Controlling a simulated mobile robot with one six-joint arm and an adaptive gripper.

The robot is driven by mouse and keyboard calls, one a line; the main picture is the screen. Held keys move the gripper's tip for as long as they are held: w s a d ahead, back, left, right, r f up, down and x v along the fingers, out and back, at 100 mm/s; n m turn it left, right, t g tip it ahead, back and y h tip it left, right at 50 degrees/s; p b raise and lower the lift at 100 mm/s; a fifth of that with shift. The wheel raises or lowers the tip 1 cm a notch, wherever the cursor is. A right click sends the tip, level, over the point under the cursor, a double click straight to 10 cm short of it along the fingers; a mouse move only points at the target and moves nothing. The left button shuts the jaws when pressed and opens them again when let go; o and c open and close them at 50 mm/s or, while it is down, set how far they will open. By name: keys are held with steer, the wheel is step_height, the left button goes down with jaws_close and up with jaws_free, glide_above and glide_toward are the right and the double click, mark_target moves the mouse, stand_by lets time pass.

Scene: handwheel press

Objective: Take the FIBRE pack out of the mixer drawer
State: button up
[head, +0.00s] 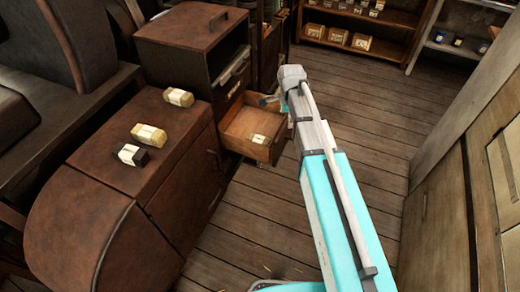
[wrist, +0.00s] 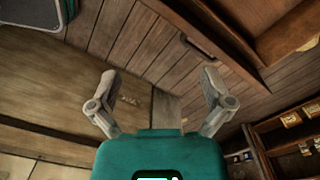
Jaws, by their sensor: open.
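The open wooden mixer drawer (head: 237,140) juts out of the dark cabinet in the head view. A small pale pack (head: 259,139) lies inside, near its front; its label is too small to read, so I cannot tell if it is the FIBRE pack. My gripper (wrist: 160,75) is open and empty in the wrist view, its two fingers spread wide. In the head view my arm reaches to just right of the drawer, and a small teal part of my gripper shows over the drawer's far side. The fingers are mostly hidden there.
Several packs lie on the brown cabinet top: a pale one (head: 178,97), a yellowish one (head: 148,134) and a dark-and-white one (head: 131,155). A shelf (head: 378,46) with small boxes stands at the back. The plank floor (head: 390,120) right of my arm is clear.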

mark_target(264, 141)
steer(key=w+a+f+m+b, duration=0.7)
steer(key=a+f, duration=0.1)
steer(key=shift+w+a+f+m, duration=0.2)
steer(key=shift+w+f+m, duration=0.1)
steer(key=shift+w, duration=0.1)
steer(key=shift+f, duration=0.15)
step_height(264, 141, down, 8)
steer(key=b, duration=0.8)
steer(key=shift+f+b, duration=0.15)
steer(key=shift+b, duration=0.25)
steer(key=shift+f, duration=0.1)
steer(key=shift+s+f+b, duration=0.2)
steer(key=shift+f+b, duration=2.3)
steer(key=shift+b, duration=0.1)
steer(key=shift+c, duration=0.3)
